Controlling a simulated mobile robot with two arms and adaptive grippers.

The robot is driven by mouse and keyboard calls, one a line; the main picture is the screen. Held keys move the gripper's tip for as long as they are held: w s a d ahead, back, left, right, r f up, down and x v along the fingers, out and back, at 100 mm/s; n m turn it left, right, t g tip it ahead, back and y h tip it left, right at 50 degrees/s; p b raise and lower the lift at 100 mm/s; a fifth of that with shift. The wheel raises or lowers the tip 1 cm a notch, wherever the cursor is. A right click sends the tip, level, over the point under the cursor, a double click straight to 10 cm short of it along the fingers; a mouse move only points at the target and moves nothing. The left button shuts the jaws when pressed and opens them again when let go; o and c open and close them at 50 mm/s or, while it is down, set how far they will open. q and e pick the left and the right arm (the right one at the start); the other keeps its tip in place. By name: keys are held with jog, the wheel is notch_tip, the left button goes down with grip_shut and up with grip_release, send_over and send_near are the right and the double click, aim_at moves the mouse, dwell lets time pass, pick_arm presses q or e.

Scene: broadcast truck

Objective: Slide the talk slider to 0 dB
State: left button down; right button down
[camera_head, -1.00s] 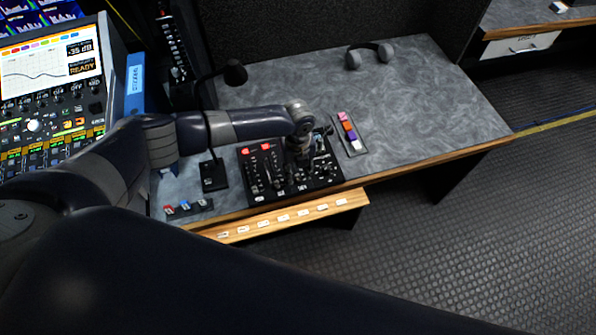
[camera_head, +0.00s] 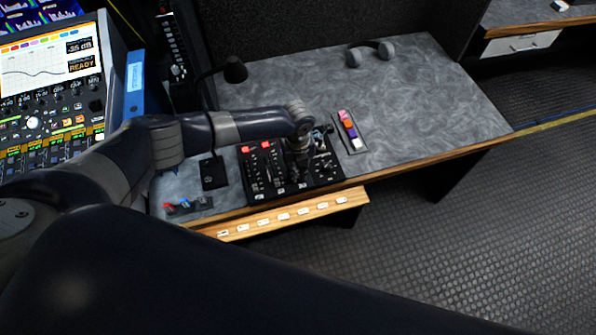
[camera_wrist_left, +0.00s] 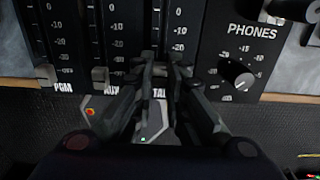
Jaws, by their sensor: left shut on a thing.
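The black audio panel (camera_head: 262,185) lies on the desk near its front edge. In the left wrist view, the talk slider's scale (camera_wrist_left: 180,30) runs up from the partly covered TALK label (camera_wrist_left: 159,93). My left gripper (camera_wrist_left: 168,72) is shut at the lower part of this slider's track, on the talk slider's knob, which its fingers hide. The exact dB mark under the knob cannot be read. In the head view, my left gripper (camera_head: 297,172) points down onto the panel. My right gripper is not in view.
Beside the talk track are the PGM slider (camera_wrist_left: 46,75) and AUX slider (camera_wrist_left: 100,76), both low. The PHONES knob (camera_wrist_left: 237,74) is to the right. A strip of coloured buttons (camera_head: 348,130), a microphone (camera_head: 235,71) and headphones (camera_head: 370,52) are on the desk.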

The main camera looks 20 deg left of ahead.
pick_arm(q)
jog(key=w+a+b, duration=0.2)
jog(key=w, duration=0.1)
jog(key=w+a+b, duration=0.1)
jog(key=b, duration=0.1)
jog(key=shift+w+f, duration=0.2)
jog(key=shift+w+a+r+b, duration=0.15)
jog(key=shift+w+a+b, duration=0.1)
jog(key=shift+w+b, duration=0.1)
jog(key=shift+r, duration=0.1)
jog(key=c, duration=1.6)
grip_release()
notch_tip(320, 180, up, 12)
